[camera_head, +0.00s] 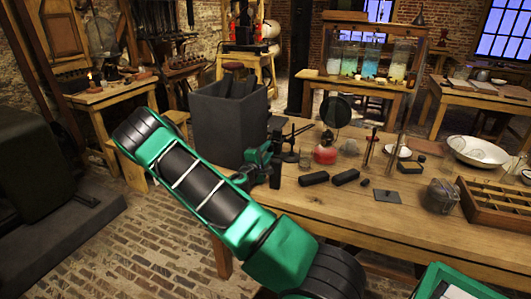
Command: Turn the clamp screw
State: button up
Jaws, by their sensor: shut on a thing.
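My green and black arm reaches from the lower right to the near left corner of the wooden workbench. My gripper (268,165) is at that corner, against a dark metal clamp stand (289,135). It is shut on what appears to be the clamp screw. The screw is small and dark and mostly hidden by the fingers, so its turn angle cannot be told.
A large grey box (225,125) stands close behind my gripper on the left. On the bench (350,215) are black blocks (314,178), a red flask (325,155), a glass jar (440,195), a white bowl (478,152) and a compartmented wooden tray (485,213). The front middle is clear.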

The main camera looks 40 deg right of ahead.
jog(key=shift+a+f+n, duration=0.1)
jog(key=shift+f+n, duration=0.15)
jog(key=shift+n, duration=0.75)
jog(key=o, duration=0.9)
jog(key=shift+o, duration=0.8)
jog(key=shift+r, duration=0.1)
jog(key=v, duration=1)
jog(key=shift+s+a, duration=0.1)
jog(key=shift+a, duration=0.25)
